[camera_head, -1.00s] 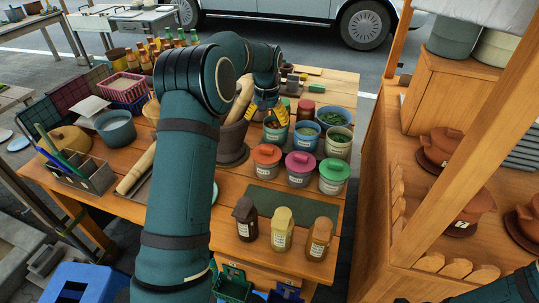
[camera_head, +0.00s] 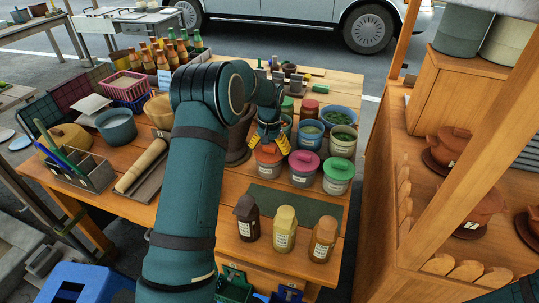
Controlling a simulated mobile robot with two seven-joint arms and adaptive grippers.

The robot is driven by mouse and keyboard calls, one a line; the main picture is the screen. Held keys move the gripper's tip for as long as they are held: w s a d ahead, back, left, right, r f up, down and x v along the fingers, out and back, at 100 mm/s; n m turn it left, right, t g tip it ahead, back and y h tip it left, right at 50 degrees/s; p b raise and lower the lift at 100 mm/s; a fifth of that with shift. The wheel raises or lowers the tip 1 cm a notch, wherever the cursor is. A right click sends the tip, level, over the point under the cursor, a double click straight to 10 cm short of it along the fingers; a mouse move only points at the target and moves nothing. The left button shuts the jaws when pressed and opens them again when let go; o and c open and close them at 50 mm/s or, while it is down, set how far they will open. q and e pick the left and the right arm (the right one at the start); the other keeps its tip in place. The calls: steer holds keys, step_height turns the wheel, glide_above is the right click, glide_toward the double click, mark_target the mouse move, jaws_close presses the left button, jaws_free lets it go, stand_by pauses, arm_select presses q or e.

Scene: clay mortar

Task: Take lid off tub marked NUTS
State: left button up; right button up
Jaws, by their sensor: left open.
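Three lidded tubs stand in a row on the wooden table: one with an orange lid (camera_head: 268,154), one with a pink lid (camera_head: 304,160) and one with a green lid (camera_head: 338,168). Their white labels are too small to read, so I cannot tell which is marked NUTS. My left gripper (camera_head: 268,141) points down with its yellow fingertips spread at the orange lid, one on each side of its back part. I cannot tell whether they touch it. My forearm hides part of the table to the left. My right gripper is out of view.
Open tubs, including a blue one (camera_head: 339,116), stand close behind the lidded row. A dark mortar (camera_head: 238,145) is left of the orange-lidded tub. A wooden shelf (camera_head: 455,90) stands right.

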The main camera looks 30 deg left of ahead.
arm_select(q)
steer(key=shift+r, duration=0.1)
steer(key=c, duration=1.1)
